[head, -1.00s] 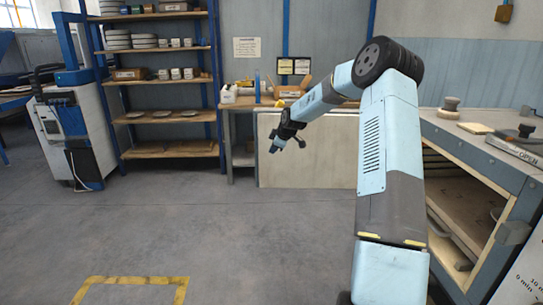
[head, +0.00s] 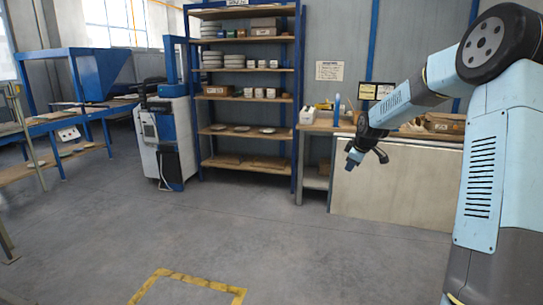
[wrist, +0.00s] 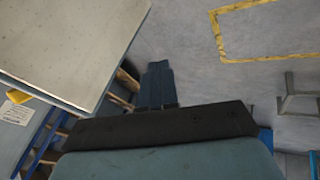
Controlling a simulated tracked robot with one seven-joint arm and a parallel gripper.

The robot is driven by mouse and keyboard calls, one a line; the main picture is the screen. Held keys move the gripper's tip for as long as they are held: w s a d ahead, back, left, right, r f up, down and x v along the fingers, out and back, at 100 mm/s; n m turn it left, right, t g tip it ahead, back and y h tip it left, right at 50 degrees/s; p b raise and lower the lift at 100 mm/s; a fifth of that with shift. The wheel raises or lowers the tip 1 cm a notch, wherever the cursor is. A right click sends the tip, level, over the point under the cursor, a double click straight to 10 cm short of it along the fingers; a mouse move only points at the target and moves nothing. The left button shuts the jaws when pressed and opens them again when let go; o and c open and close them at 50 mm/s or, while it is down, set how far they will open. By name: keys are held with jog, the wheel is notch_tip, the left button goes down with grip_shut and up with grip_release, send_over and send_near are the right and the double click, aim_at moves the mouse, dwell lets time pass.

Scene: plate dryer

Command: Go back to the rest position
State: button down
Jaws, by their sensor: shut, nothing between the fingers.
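My gripper (head: 352,160) hangs at the end of my light blue arm in the head view, in front of the workbench (head: 395,185) and pointing down. In the wrist view my gripper (wrist: 158,72) shows as two dark blue fingers side by side, closed together with nothing between them. It is over the grey floor beside a pale flat panel. A yellow floor marking (head: 190,281) lies on the floor at the front of the head view; it also shows at the upper right of the wrist view (wrist: 222,45).
A shelf rack (head: 248,131) with plates and boxes stands at the back. A grey and blue machine (head: 166,140) is left of it, and a blue-framed bench (head: 68,125) is farther left. The floor in the middle is clear.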

jog(key=s+a+r+m+h, duration=0.15)
jog(key=s+r, duration=0.25)
jog(key=s, duration=0.5)
jog(key=s+a+r+m, duration=0.25)
jog(key=s+r, duration=0.25)
jog(key=s, duration=0.3)
jog(key=s+a+r+m+h, duration=0.15)
jog(key=s+r, duration=0.25)
jog(key=s, duration=0.5)
jog(key=s+a+m+y, duration=0.1)
jog(key=s+m, duration=0.5)
jog(key=s, duration=1.6)
jog(key=shift+s+f+y, duration=0.15)
jog(key=shift+f+y, duration=0.25)
jog(key=shift+f, duration=0.05)
jog(key=shift+d, duration=0.15)
